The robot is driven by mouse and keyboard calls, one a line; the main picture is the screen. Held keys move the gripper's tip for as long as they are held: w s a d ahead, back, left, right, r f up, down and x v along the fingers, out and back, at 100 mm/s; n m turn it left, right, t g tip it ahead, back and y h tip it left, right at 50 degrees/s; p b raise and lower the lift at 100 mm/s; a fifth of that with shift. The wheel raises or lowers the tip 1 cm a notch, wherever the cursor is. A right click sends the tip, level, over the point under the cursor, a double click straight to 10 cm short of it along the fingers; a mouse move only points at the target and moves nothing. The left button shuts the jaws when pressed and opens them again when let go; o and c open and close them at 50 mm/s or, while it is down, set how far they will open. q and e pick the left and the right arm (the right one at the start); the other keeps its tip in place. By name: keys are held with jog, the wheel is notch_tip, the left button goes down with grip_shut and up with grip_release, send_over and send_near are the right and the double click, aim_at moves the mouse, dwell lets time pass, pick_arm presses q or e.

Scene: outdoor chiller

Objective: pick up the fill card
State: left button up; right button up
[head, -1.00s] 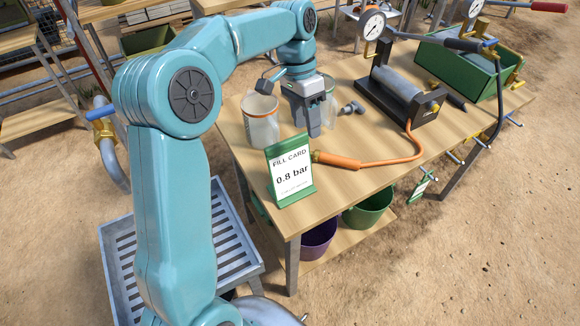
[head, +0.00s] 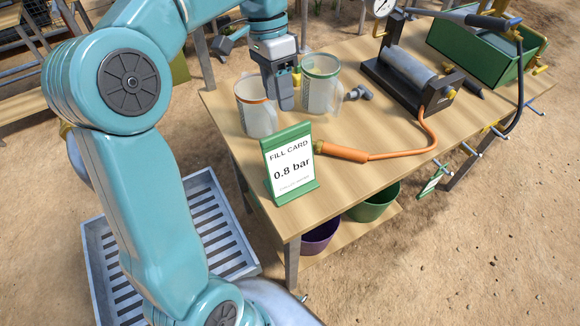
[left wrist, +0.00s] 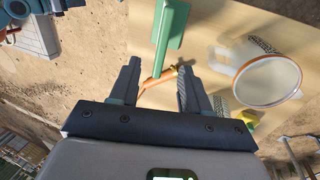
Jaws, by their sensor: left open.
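The fill card (head: 290,165) stands upright in a green stand near the table's front left corner and reads "0.8 bar". In the left wrist view, its green frame (left wrist: 171,28) shows from above, beyond the fingertips. My left gripper (head: 286,104) points down behind the card, between an orange-rimmed clear jug and a green-rimmed one. In the left wrist view, its two fingers (left wrist: 157,70) are apart with nothing held between them. The gripper does not touch the card. My right gripper is not in view.
The orange-rimmed jug (head: 256,112) and green-rimmed jug (head: 320,84) stand close to the gripper. An orange hose (head: 395,155) runs from beside the card to a pump (head: 410,85). A green bin (head: 475,55) stands farther right. The front right table surface is clear.

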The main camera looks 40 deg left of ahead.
aim_at(283, 131)
pick_arm(q)
jog(key=x, duration=0.5)
jog(key=shift+s+d+f, duration=0.1)
jog(key=shift+d+f, duration=0.05)
jog(key=shift+d, duration=0.05)
jog(key=shift+s+d+f, duration=0.1)
jog(key=shift+s+f, duration=0.05)
jog(key=shift+f, duration=0.05)
jog(key=shift+f+b, duration=0.3)
jog(key=x, duration=0.5)
jog(key=shift+a, duration=0.3)
jog(key=shift+f, duration=0.1)
grip_shut()
